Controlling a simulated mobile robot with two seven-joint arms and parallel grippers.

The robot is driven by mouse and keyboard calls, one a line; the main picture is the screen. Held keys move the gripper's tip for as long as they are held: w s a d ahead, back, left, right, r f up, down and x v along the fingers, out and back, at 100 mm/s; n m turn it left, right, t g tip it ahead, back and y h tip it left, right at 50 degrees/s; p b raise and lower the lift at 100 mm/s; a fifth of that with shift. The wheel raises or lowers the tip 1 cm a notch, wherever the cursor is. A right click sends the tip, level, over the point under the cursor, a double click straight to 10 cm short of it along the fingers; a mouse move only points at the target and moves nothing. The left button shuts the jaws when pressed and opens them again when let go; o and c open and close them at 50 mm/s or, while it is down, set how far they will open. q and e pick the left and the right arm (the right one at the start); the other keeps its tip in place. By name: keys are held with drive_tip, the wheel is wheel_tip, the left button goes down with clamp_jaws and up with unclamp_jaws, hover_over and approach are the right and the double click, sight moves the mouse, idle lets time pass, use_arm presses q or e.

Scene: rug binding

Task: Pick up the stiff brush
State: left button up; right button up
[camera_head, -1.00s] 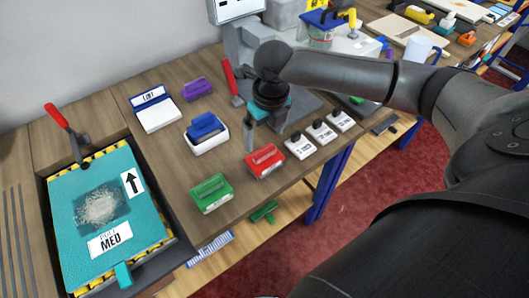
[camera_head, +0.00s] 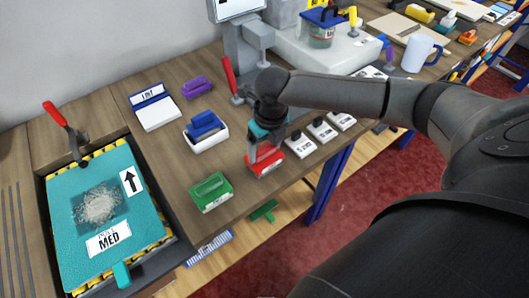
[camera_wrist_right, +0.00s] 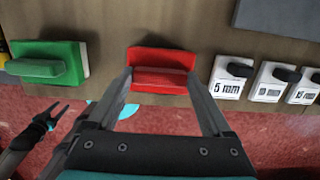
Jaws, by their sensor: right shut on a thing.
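A red block-shaped brush (camera_head: 265,161) with a raised handle sits at the front edge of the bench. My right gripper (camera_head: 266,146) is above it, pointing down. In the right wrist view the red brush (camera_wrist_right: 162,57) has its handle between the two fingertips of my right gripper (camera_wrist_right: 161,78), which is shut on it. The brush looks still at bench level; I cannot tell if it is lifted. My left gripper (camera_wrist_right: 50,114) shows small at the lower left of the wrist view, its fingers apart and empty; it is outside the head view.
A green brush (camera_head: 211,192) stands to the left, with a blue one in a white tray (camera_head: 208,144) and a purple one (camera_head: 197,87) behind. White labelled blocks (camera_head: 300,145) are close on the right. A teal board (camera_head: 75,225) lies at far left.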

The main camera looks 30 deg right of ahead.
sight(265, 150)
clamp_jaws()
idle(0.3)
drive_tip(key=shift+r, duration=0.1)
wheel_tip(265, 150, up, 20)
drive_tip(key=p, duration=0.3)
idle(0.4)
